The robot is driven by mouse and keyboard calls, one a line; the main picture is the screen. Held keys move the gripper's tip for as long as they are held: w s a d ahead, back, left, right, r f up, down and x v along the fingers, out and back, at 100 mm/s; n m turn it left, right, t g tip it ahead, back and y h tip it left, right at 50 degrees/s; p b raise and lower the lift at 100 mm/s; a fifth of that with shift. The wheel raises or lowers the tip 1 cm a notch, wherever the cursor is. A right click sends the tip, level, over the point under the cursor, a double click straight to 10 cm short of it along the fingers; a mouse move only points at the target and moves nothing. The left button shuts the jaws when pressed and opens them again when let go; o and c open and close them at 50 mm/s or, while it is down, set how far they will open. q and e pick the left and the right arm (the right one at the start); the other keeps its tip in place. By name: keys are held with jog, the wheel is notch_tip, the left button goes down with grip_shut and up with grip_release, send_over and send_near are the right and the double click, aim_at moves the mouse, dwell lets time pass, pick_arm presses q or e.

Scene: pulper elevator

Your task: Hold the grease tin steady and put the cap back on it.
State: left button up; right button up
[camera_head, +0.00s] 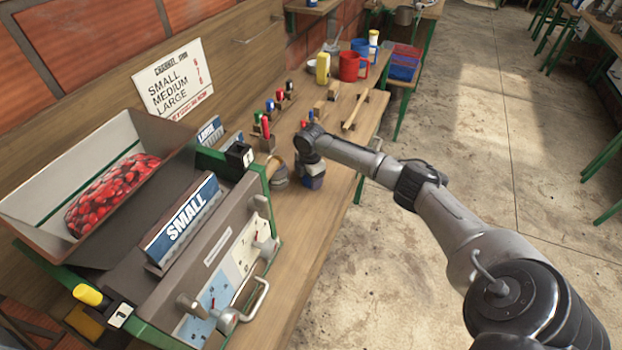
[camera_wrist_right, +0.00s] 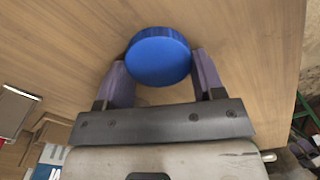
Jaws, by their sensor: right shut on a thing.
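My right gripper (camera_head: 313,180) points down over the wooden bench beside the machine. In the right wrist view its two purplish fingers (camera_wrist_right: 158,80) are on either side of a round blue cap (camera_wrist_right: 158,56), and the gripper is shut on it. A bit of blue shows low at the gripper in the head view too, mostly hidden by the hand. A small grey round container with a tan upper part (camera_head: 279,175) stands just left of the gripper; it may be the grease tin, but I cannot tell for sure. My left gripper is not in view.
The machine with the SMALL sign (camera_head: 182,222) and a hopper of red berries (camera_head: 112,192) fills the left. Further back on the bench (camera_head: 335,150) are several coloured-handled tools, a yellow container (camera_head: 322,68) and a red mug (camera_head: 350,66). Open floor lies right.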

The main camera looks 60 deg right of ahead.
jog(key=shift+r, duration=0.1)
jog(key=shift+r, duration=0.55)
jog(key=r, duration=0.2)
jog(key=s+r+p, duration=0.1)
jog(key=shift+d+r, duration=0.25)
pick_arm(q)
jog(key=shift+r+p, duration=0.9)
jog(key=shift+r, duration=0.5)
pick_arm(e)
jog(key=s+d+r, duration=0.4)
jog(key=s+r, duration=0.2)
jog(key=s, duration=0.3)
jog(key=shift+s, duration=0.3)
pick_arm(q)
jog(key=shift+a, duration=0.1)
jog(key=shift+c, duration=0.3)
pick_arm(e)
jog(key=shift+d+r, duration=0.1)
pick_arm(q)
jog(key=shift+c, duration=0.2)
